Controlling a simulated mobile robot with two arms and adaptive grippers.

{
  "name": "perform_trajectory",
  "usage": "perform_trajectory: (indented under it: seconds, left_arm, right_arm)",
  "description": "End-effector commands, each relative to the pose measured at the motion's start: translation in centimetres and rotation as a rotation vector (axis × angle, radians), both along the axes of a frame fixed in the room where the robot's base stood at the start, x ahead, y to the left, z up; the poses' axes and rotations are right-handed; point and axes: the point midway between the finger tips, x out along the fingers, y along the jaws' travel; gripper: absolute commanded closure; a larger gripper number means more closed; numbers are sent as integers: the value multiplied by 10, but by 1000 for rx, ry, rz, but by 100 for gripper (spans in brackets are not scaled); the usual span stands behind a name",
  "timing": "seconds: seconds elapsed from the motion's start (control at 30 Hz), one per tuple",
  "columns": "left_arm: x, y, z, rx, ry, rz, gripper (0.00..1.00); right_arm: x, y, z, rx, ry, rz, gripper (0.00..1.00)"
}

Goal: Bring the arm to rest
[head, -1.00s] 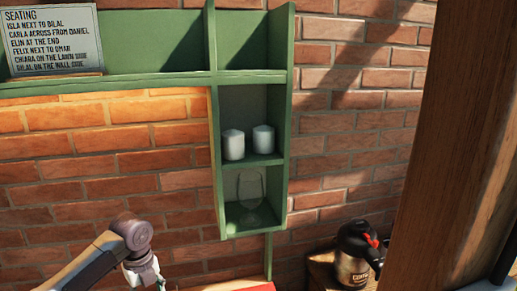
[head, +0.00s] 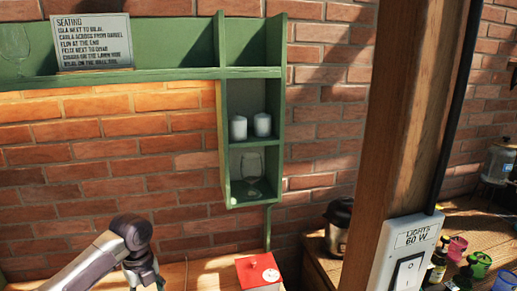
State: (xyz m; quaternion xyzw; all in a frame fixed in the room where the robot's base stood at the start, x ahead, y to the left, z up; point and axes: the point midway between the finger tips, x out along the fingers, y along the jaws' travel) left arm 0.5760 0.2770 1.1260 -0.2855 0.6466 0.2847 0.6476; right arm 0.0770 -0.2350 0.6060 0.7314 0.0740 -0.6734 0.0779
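One of my arms (head: 105,255) comes in from the lower left of the head view, in front of the brick wall. Its wrist bends down at the bottom edge, above a wooden surface. The gripper fingers are not clearly visible there. My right arm and gripper do not show.
A green shelf (head: 150,72) on the wall holds a seating sign (head: 92,42), two white candles (head: 250,127) and a glass (head: 252,170). A red box (head: 259,270) stands below. A wooden post (head: 412,120) with a light switch (head: 408,262) and a side table (head: 465,225) are right.

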Motion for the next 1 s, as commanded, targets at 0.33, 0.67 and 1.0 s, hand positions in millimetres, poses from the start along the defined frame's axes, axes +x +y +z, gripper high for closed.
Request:
perform_trajectory:
  seconds: [0.33, 0.67, 1.0]
  left_arm:
    - [-23, -34, -35, -19, -11, 88, 42]
    - [-74, -89, -83, -88, -35, 306, 42]
    - [-185, -144, -119, -286, -55, 1013, 42]
  right_arm:
    - [8, 0, 0, 0, -10, 0, 68]
    - [15, 1, 1, 2, -22, 0, 68]
    - [4, 0, 0, 0, -6, 0, 68]
